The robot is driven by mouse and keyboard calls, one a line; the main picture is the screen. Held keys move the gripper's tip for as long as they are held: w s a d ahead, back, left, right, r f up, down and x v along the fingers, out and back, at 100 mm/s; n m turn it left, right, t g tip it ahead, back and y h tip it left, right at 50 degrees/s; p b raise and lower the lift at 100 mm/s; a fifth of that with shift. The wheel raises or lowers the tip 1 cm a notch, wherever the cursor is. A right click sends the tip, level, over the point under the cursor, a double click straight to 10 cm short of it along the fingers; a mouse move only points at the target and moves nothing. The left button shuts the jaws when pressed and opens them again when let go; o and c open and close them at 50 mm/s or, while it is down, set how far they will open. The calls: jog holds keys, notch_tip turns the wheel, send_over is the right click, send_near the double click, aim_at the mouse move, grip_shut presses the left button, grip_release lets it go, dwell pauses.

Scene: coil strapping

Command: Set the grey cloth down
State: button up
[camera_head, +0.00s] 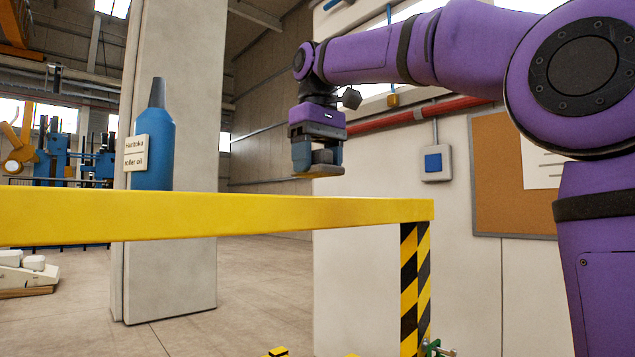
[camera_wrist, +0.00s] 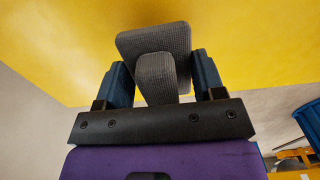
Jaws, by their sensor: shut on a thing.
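The grey cloth (camera_wrist: 153,45) is a ribbed, folded pad with a raised middle part, seen in the wrist view. My gripper (camera_wrist: 158,78) has its two blue fingers on either side of that raised part and is shut on it. In the head view my gripper (camera_head: 318,158) points down above the yellow table (camera_head: 215,216), with the cloth (camera_head: 318,174) showing as a thin flat slab under the fingers. A gap shows between the slab and the table's edge in the head view. The table's top surface is hidden there, but its yellow fills the wrist view behind the cloth.
A blue bottle (camera_head: 153,150) with a grey nozzle and a "roller oil" label (camera_head: 136,153) stands at the table's left part. A striped leg (camera_head: 409,285) supports the right end. The edge between bottle and gripper looks clear. A blue bin (camera_wrist: 303,125) shows at right in the wrist view.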

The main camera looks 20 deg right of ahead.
aim_at(318, 176)
jog(key=shift+f, duration=1.7)
jog(key=shift+f, duration=0.1)
jog(key=o, duration=1.2)
jog(key=shift+c, duration=0.2)
jog(key=shift+r, duration=3.85)
